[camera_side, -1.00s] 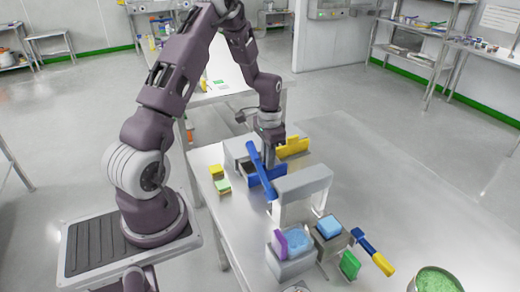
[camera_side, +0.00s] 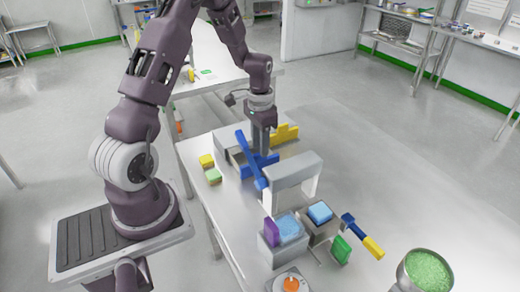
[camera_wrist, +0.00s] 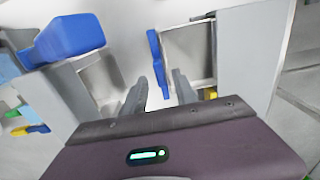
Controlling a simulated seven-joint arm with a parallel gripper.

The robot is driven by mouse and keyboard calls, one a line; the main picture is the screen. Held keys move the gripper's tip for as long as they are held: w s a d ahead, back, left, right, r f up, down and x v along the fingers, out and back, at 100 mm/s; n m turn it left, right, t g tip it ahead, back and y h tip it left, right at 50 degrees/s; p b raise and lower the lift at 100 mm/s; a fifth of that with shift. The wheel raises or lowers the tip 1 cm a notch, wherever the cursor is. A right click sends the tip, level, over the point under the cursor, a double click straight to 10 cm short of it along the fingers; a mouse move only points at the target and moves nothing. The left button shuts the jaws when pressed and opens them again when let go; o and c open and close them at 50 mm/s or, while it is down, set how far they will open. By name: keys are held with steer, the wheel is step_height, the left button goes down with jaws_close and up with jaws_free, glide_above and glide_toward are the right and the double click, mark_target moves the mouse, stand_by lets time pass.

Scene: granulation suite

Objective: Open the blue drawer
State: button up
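The blue drawer front (camera_side: 262,163) is on the side of a low grey cabinet (camera_side: 228,143) on the steel table. In the wrist view the blue front (camera_wrist: 156,58) stands edge-on, with a pale hollow compartment (camera_wrist: 190,48) to its right, next to the grey body. How far the drawer is out is hard to tell. My gripper (camera_side: 262,150) points down at the blue front. In the wrist view my gripper (camera_wrist: 160,88) has its two fingers apart, and the lower blue end shows between and just beyond them. Contact cannot be made out.
A slanted blue bar (camera_side: 251,160) rises close beside my gripper, near a grey bridge-shaped block (camera_side: 291,170). A yellow front (camera_side: 285,133) is behind. Sponges, small blocks and a bowl of green granules (camera_side: 428,270) are nearer the camera.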

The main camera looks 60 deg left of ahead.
steer(key=shift+r, duration=2.55)
steer(key=s+d+r+t, duration=0.1)
steer(key=s+d+r, duration=0.2)
steer(key=d+r, duration=0.4)
steer(key=s+d+r+t, duration=0.2)
steer(key=s+d+r, duration=0.1)
steer(key=d+r, duration=0.4)
steer(key=s+d+r+t, duration=0.1)
steer(key=s+d+r, duration=0.1)
steer(key=s, duration=0.4)
steer(key=s+d+r+t, duration=0.1)
steer(key=s+d+r, duration=0.1)
steer(key=s+d, duration=0.2)
steer(key=s, duration=0.3)
steer(key=shift+s+r+t, duration=0.15)
steer(key=shift+r+t, duration=0.1)
steer(key=shift+t, duration=0.05)
